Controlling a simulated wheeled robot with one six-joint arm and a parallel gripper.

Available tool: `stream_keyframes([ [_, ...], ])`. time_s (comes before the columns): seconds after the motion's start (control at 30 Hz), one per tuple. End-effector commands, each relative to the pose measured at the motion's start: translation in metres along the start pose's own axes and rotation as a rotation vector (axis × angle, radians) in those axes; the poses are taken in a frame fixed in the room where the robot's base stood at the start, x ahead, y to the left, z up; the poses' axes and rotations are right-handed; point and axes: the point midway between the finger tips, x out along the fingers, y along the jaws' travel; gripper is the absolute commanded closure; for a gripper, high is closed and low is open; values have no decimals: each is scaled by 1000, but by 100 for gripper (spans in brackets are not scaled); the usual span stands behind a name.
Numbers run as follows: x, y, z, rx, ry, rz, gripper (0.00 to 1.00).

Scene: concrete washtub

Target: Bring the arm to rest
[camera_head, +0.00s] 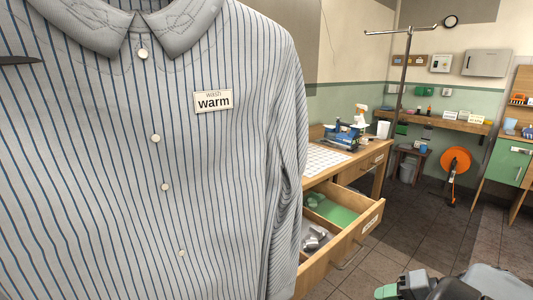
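Part of my own arm (455,285) shows at the bottom right edge, dark grey and light grey with a small green piece at its left end. Most of the arm is cut off by the frame edge. I can make out no gripper fingers, and I cannot see whether my gripper holds anything.
An orange reel (456,160) stands farther back. Tiled floor (400,235) is clear between.

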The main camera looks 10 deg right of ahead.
Motion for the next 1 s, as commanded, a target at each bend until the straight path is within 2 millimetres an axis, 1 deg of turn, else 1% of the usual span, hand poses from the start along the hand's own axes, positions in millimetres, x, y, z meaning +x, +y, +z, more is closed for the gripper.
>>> stream_keyframes([
  [0.03, -3, -31, 11, -29, -39, 69, 63],
  [0.07, 0, -42, 16, -44, -60, 117, 63],
  [0.2, 5, -100, 47, -170, -129, 380, 63],
  [0.33, 3, -147, 73, -342, -125, 589, 63],
  [0.4, 0, -171, 84, -444, -103, 670, 63],
  [0.5, -4, -202, 97, -585, -60, 745, 63],
  [0.6, -7, -227, 108, -706, -16, 781, 63],
  [0.73, -8, -250, 118, -819, 30, 796, 63],
  [0.87, -7, -262, 124, -878, 55, 796, 63],
  [1.0, -6, -264, 126, -898, 65, 795, 63],
])
